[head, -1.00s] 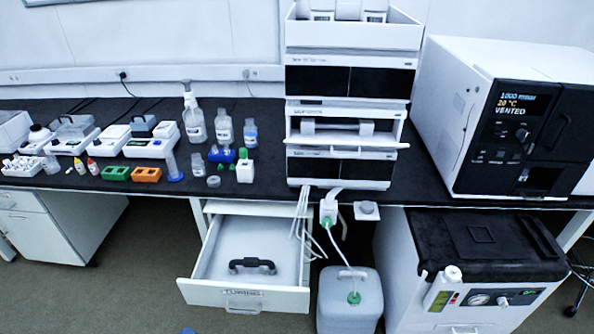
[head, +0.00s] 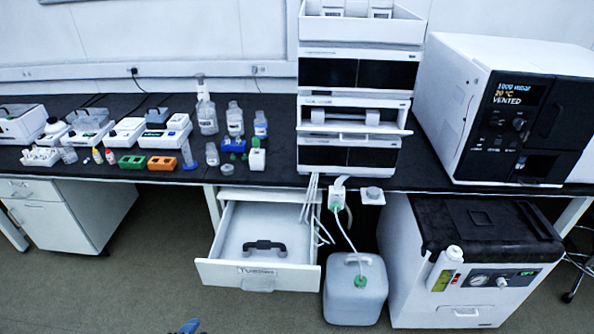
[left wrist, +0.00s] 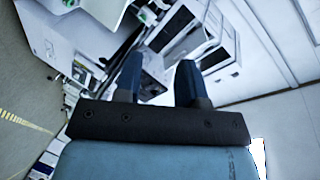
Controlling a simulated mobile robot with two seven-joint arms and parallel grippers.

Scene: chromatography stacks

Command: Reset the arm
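My left gripper (left wrist: 158,82) shows in the left wrist view with its two dark blue fingers apart and nothing between them. It is in free air, with the lab bench and instruments far beyond it, tilted in the picture. In the head view only a small blue piece of my own body shows at the bottom edge. My right gripper is in neither view.
A black bench (head: 285,172) carries bottles, small racks and a chromatography stack (head: 355,110). A white instrument (head: 470,100) stands at right. An open drawer (head: 225,235) juts out below the bench. A jug (head: 355,295) and a pump cabinet (head: 415,270) stand on the floor.

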